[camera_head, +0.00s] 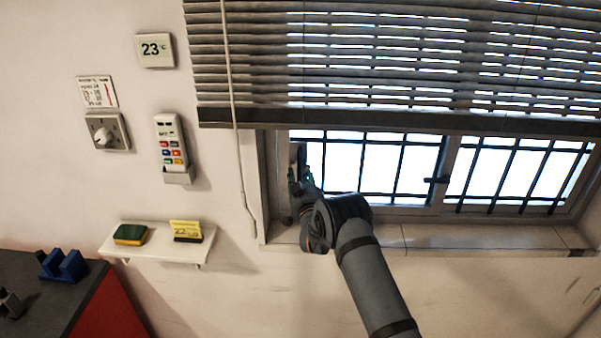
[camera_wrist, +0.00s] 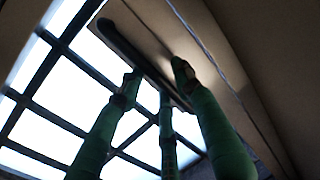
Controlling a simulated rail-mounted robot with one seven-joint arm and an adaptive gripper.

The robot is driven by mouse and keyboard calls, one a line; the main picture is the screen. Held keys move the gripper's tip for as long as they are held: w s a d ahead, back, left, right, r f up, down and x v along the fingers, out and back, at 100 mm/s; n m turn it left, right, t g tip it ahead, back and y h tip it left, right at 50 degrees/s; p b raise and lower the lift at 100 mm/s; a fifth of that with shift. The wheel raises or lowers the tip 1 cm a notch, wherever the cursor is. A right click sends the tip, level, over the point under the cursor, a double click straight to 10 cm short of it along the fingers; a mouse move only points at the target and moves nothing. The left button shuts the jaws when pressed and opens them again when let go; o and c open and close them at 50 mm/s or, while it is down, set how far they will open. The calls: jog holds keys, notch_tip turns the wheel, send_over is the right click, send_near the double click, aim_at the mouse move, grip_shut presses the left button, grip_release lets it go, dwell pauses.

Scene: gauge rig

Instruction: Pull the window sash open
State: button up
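A long dark handle bar (camera_wrist: 125,45) on the light sash frame shows in the wrist view. In the head view my gripper (camera_head: 301,178) is at the left end of the window, by the frame. In the wrist view the green fingers of my gripper (camera_wrist: 157,73) are spread, with fingertips on either side of the bar. Gaps seem to show between fingers and bar; contact cannot be told. My wrist hides part of the lower left window in the head view.
A slatted blind (camera_head: 400,60) hangs over the upper window, with a cord (camera_head: 238,140) at its left. A sill (camera_head: 430,236) runs below. Left are a remote (camera_head: 170,142) in a holder, a wall dial (camera_head: 105,133) and a small shelf (camera_head: 150,248).

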jog(key=c, duration=0.3)
grip_shut()
dwell(0.6)
